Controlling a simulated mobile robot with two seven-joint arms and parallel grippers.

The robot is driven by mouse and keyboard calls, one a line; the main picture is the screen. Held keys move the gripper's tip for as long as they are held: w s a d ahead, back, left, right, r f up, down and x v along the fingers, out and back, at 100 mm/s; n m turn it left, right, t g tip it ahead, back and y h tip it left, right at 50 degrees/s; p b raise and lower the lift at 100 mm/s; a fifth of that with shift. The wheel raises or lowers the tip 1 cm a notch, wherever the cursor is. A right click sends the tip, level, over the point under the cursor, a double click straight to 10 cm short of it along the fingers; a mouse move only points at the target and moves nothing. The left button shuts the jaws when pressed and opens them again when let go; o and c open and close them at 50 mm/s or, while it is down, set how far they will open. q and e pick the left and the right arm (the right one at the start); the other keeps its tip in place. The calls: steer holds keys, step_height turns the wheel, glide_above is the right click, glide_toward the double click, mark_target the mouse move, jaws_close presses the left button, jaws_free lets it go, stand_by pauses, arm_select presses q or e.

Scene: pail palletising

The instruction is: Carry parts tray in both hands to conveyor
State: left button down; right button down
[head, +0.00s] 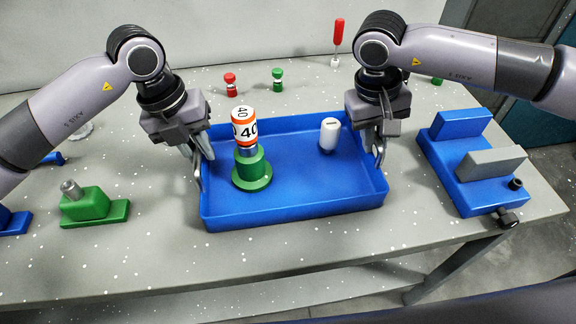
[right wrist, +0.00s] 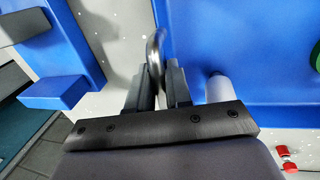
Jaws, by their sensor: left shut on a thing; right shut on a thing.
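The blue parts tray (head: 300,207) is at the middle of the grey table near its front edge. It holds a green flanged part (head: 252,172) topped by an orange and white piece marked 40 (head: 243,128), and a white cylinder (head: 329,136). My left gripper (head: 197,158) is shut on the tray's left metal handle. My right gripper (head: 377,143) is shut on the right handle. The right wrist view shows that curved metal handle (right wrist: 156,45) between the fingers, beside the tray (right wrist: 245,35). Whether the tray touches the table is unclear. No conveyor is in view.
A blue vise-like fixture (head: 487,192) stands close to the tray's right. A green block with a metal pin (head: 95,207) is at the left. Red (head: 231,86) and green (head: 278,79) knobs and a red-handled tool (head: 338,38) are behind. The table's front edge is close.

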arm_select(q)
steer(key=shift+r, duration=0.25)
arm_select(e)
steer(key=shift+r, duration=0.25)
